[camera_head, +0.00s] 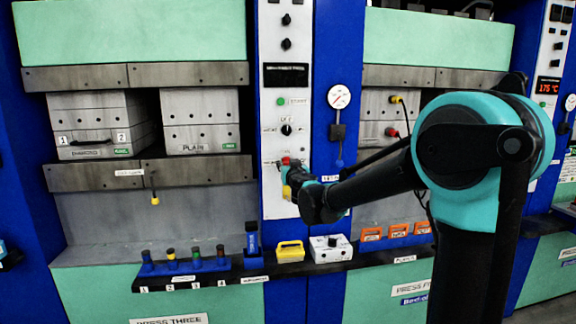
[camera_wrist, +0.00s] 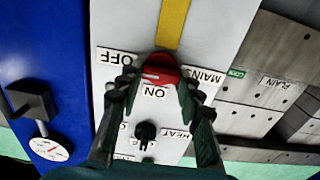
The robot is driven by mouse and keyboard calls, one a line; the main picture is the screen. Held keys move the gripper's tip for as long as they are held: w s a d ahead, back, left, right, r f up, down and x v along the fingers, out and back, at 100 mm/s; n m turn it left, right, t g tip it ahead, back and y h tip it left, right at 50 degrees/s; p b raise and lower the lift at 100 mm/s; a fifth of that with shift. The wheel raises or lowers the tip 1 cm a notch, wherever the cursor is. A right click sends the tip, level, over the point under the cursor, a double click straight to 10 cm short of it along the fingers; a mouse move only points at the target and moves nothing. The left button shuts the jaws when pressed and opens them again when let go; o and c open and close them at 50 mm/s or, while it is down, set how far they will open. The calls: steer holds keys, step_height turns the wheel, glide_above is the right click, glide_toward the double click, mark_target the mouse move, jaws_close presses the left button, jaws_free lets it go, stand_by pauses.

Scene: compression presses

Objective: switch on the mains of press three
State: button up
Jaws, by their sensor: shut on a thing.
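The press three label (camera_head: 168,321) is at the lower left in the head view. A white control panel (camera_head: 272,140) stands right of that press, with a dark display (camera_head: 285,75). Its red mains handle (camera_head: 286,161) sits low on the panel; in the wrist view, the red handle (camera_wrist: 160,70) lies between my fingers, beside the ON label (camera_wrist: 153,92), the OFF label (camera_wrist: 110,57) and the MAIN label (camera_wrist: 205,76). My gripper (camera_wrist: 157,79) is shut on this handle; it also shows at the panel in the head view (camera_head: 293,174). The fingers partly hide the handle's sides.
A black HEAT knob (camera_wrist: 145,131) is near my fingers in the wrist view. A gauge (camera_head: 339,97) hangs right of the panel. A yellow block (camera_head: 290,251) and white box (camera_head: 330,248) stand on the shelf below. The neighbouring press's display (camera_head: 550,86) is lit red.

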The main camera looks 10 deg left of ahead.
steer(key=shift+n, duration=0.3)
steer(key=n, duration=0.4)
steer(key=shift+a, duration=0.1)
steer(key=n, duration=0.4)
steer(key=shift+a+n, duration=0.1)
steer(key=shift+n, duration=0.3)
steer(key=n, duration=0.4)
steer(key=shift+f, duration=0.15)
steer(key=shift+n, duration=2.2)
steer(key=shift+s+f, duration=0.1)
steer(key=o, duration=1.2)
steer(key=shift+c, duration=0.2)
